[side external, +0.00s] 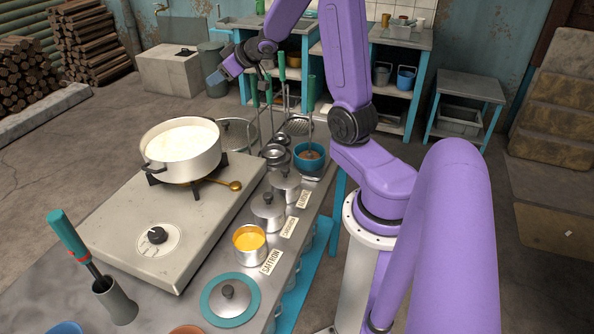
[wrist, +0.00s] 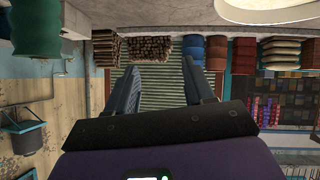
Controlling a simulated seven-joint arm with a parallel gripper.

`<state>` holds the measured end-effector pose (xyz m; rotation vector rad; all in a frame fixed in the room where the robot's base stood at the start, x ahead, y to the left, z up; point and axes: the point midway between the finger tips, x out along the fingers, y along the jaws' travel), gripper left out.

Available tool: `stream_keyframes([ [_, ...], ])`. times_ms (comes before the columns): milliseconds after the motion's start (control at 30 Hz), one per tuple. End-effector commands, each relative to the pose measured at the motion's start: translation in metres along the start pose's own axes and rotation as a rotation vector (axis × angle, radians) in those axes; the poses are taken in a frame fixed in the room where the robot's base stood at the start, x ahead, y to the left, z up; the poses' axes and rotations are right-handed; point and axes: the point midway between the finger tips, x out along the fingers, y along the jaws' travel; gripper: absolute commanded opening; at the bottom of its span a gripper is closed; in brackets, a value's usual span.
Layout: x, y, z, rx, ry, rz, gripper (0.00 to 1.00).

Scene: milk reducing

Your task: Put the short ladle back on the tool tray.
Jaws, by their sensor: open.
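My gripper (side external: 217,77) is raised high at the back of the bench, left of the upright green-handled tools. In the wrist view its two fingers (wrist: 160,82) are spread with nothing between them. Several green-handled tools (side external: 253,88) stand at the bench's far end; I cannot tell which is the short ladle. One green-handled tool (side external: 311,92) stands in a blue bowl (side external: 309,163) of brown contents. The tool tray cannot be told apart clearly; a round metal rim (side external: 240,122) shows behind the pot.
A pot of milk (side external: 183,146) stands on the stove (side external: 125,217). Lidded tins (side external: 268,208), an open saffron tin (side external: 249,243) and a teal-rimmed lid (side external: 230,299) line the bench's right side. A teal-handled tool (side external: 70,238) leans in a grey holder at the front left.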

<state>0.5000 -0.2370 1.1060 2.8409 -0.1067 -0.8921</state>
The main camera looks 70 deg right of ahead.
Motion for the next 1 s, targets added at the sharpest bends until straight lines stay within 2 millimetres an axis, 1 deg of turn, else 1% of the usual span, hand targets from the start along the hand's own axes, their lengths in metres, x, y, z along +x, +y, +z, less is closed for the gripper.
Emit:
stream_keyframes([
  [33,-0.001,-0.021,-0.004,-0.027,-0.018,-0.021,0.53],
  [167,-0.009,-0.070,-0.006,-0.091,-0.077,-0.065,0.53],
  [200,-0.013,-0.086,-0.005,-0.110,-0.097,-0.081,0.53],
  [267,-0.020,-0.108,-0.002,-0.140,-0.127,-0.105,0.53],
  [400,-0.043,-0.158,0.009,-0.220,-0.202,-0.173,0.53],
  [467,-0.055,-0.178,0.017,-0.256,-0.236,-0.204,0.53],
  [500,-0.064,-0.191,0.022,-0.282,-0.260,-0.226,0.53],
  [567,-0.079,-0.210,0.032,-0.322,-0.296,-0.261,0.53],
  [600,-0.090,-0.221,0.039,-0.350,-0.321,-0.285,0.53],
  [667,-0.107,-0.237,0.051,-0.396,-0.359,-0.323,0.53],
  [700,-0.119,-0.247,0.059,-0.426,-0.384,-0.349,0.53],
  [767,-0.138,-0.260,0.072,-0.476,-0.424,-0.389,0.53],
  [800,-0.151,-0.268,0.082,-0.511,-0.451,-0.416,0.53],
  [867,-0.171,-0.277,0.097,-0.565,-0.493,-0.457,0.53],
  [900,-0.185,-0.282,0.107,-0.604,-0.520,-0.485,0.53],
  [1000,-0.220,-0.290,0.131,-0.704,-0.587,-0.554,0.53],
])
